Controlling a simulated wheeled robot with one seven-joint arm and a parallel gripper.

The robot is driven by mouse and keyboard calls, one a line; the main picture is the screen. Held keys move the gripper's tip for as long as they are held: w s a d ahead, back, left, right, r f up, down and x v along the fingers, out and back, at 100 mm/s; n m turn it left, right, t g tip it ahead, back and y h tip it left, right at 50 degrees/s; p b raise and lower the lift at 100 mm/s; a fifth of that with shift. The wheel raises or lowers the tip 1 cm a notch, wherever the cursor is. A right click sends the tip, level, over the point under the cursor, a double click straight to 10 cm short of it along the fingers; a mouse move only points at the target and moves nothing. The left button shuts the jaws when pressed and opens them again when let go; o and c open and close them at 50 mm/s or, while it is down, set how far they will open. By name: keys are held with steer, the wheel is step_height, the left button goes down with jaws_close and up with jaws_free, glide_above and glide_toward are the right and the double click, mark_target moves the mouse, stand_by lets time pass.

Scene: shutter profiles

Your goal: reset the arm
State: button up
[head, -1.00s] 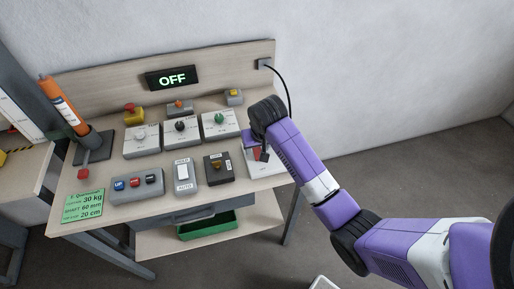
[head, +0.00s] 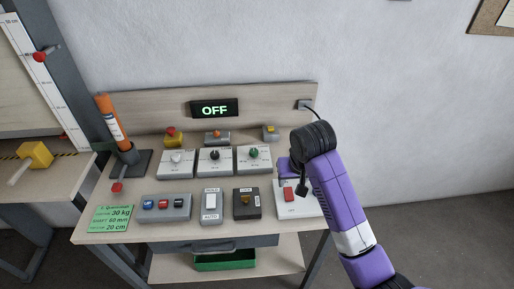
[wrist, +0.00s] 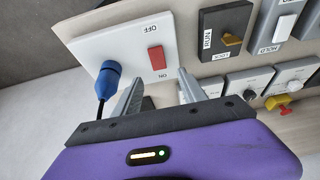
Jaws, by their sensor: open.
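My purple arm reaches in from the lower right in the head view, and my gripper (head: 300,186) hangs over the right end of the workbench. In the wrist view my gripper (wrist: 155,92) shows two grey fingers spread apart with nothing between them. A white switch box with a red rocker switch (wrist: 156,60), marked OFF and ON, lies just beyond the fingertips. The same red rocker (head: 289,194) shows in the head view, its box partly hidden by my gripper. A blue plug-like part (wrist: 109,76) with a dark cable is beside the left finger.
The bench holds a RUN/LOCK switch (head: 247,204), a HOLD/AUTO switch (head: 211,206), a button box (head: 165,208) and several knob boxes. A display (head: 214,109) reads OFF. An orange tube (head: 112,122) stands at left. A green tray (head: 225,262) sits below.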

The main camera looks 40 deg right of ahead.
steer(key=w+r+n+t+h, duration=0.1)
steer(key=w+r+t, duration=0.5)
steer(key=w+r, duration=0.15)
steer(key=s+a+t+b, duration=0.25)
steer(key=a+t, duration=0.25)
steer(key=a, duration=0.3)
steer(key=s+a+f+n+y+b, duration=0.1)
steer(key=s+a, duration=0.3)
steer(key=s, duration=0.7)
steer(key=s+a+f+n+y+b, duration=0.1)
steer(key=s+a+f+n, duration=0.2)
steer(key=s, duration=0.9)
steer(key=s+a+f+n+y+b, duration=0.1)
steer(key=s+a, duration=0.5)
steer(key=s, duration=0.6)
steer(key=shift+a+f+n+b, duration=0.2)
steer(key=shift+f+n+b, duration=0.25)
steer(key=shift+f, duration=0.35)
